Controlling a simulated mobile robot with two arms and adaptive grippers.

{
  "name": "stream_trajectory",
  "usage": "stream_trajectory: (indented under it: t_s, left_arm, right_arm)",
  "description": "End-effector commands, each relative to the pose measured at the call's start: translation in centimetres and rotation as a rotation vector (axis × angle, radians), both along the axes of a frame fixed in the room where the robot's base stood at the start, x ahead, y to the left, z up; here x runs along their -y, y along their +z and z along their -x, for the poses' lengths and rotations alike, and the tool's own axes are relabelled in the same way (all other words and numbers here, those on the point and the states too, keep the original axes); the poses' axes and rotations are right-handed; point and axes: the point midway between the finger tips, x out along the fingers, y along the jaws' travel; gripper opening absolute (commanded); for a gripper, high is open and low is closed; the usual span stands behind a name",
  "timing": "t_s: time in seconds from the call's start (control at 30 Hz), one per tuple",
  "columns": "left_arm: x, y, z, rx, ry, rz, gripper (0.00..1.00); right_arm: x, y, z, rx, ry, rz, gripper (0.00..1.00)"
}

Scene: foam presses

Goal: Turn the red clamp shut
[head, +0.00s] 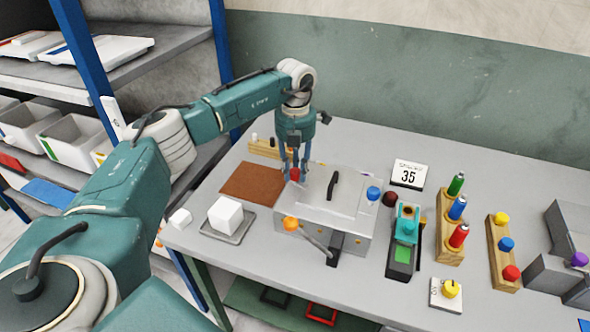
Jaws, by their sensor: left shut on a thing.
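A grey metal press (330,222) with a flat lid and a black handle (333,184) stands on the table, its lid down. The red clamp (294,174) is at the press's far left corner, partly hidden by fingers. My left gripper (296,172) reaches down from above and is shut on the red clamp. A blue knob (374,193) is at the lid's right edge and an orange knob (291,224) at the near left corner. How far the red clamp is turned cannot be told. My right gripper is not in view.
A white block (226,215) on a grey tray and a brown mat (252,182) lie left of the press. A teal device (404,232), a bottle rack (446,240) and a knob rack (499,256) stand right. A sign (408,174) reads 35. A shelf rack (140,45) stands left.

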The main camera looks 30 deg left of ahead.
Motion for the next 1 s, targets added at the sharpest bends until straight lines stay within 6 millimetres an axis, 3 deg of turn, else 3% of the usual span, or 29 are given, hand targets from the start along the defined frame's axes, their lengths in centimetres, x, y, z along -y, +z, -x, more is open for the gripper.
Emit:
stream_trajectory:
  t_s: [0.5, 1.0]
  left_arm:
    - [-0.06, 0.42, -0.36, 0.013, 0.364, 0.002, 0.0]
    - [-0.14, 0.52, -0.46, 0.017, 0.446, 0.003, 0.0]
  right_arm:
    - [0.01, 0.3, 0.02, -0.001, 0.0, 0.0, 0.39]
    - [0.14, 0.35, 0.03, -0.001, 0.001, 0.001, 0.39]
